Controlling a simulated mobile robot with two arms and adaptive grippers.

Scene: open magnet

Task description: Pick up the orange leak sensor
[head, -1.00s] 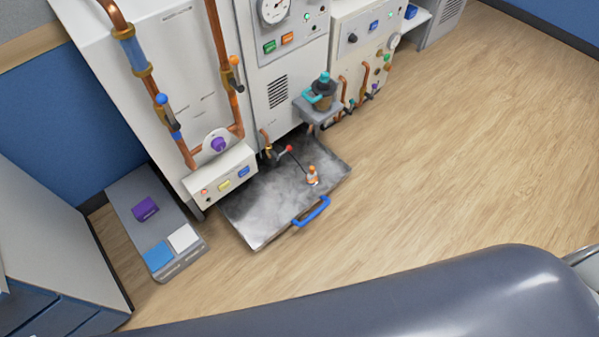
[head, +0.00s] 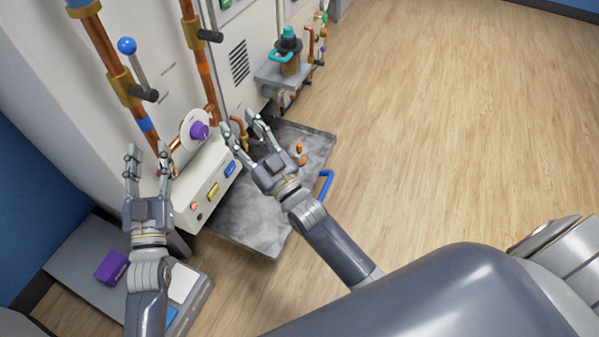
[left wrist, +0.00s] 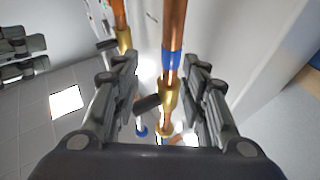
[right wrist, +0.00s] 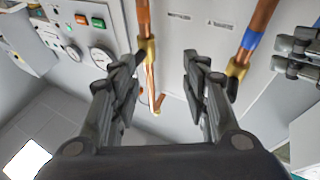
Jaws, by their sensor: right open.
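The orange leak sensor (head: 299,152), small with a pale band, stands on the grey drip tray (head: 245,232) at the foot of the machine. In the head view it is just right of my right gripper (head: 242,128), which is open, empty and above the tray. My left gripper (head: 149,160) is open and empty in front of the copper pipes at the left. The left wrist view shows its two fingers apart with pipes beyond them. The right wrist view shows its fingers apart, facing the panel and pipes. The sensor is not visible in either wrist view.
A white control box (head: 208,182) and purple knob (head: 199,131) sit close to my grippers. A shelf (head: 277,76) holds a teal-topped pot (head: 289,52). Open wooden floor (head: 440,130) lies to the right.

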